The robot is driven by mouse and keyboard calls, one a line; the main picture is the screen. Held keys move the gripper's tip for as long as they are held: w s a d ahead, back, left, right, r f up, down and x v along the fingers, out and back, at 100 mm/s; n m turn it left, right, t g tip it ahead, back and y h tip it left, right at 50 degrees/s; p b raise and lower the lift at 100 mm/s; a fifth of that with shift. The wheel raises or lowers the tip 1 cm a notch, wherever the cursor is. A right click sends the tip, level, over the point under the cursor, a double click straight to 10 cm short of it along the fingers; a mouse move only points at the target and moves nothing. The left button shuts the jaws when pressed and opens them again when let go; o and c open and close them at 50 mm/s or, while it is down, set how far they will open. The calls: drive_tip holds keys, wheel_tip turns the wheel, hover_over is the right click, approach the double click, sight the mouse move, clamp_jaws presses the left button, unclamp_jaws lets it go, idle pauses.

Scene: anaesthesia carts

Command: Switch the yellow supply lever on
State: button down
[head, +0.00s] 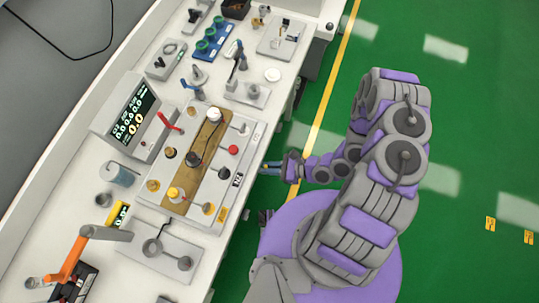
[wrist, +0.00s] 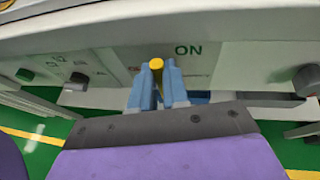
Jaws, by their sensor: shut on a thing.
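In the head view my gripper (head: 268,168) is at the bench's front edge, and the lever cannot be made out clearly there.
The white bench top (head: 125,262) holds a display unit (head: 128,118) and several fittings. Green floor lies open to the right.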

drive_tip(key=shift+w+f, duration=0.1)
drive_tip(key=shift+f, duration=0.05)
drive_tip(key=c, duration=1.1)
unclamp_jaws()
drive_tip(key=shift+d, duration=0.1)
drive_tip(key=v, duration=1.7)
drive_tip(key=shift+d, duration=0.2)
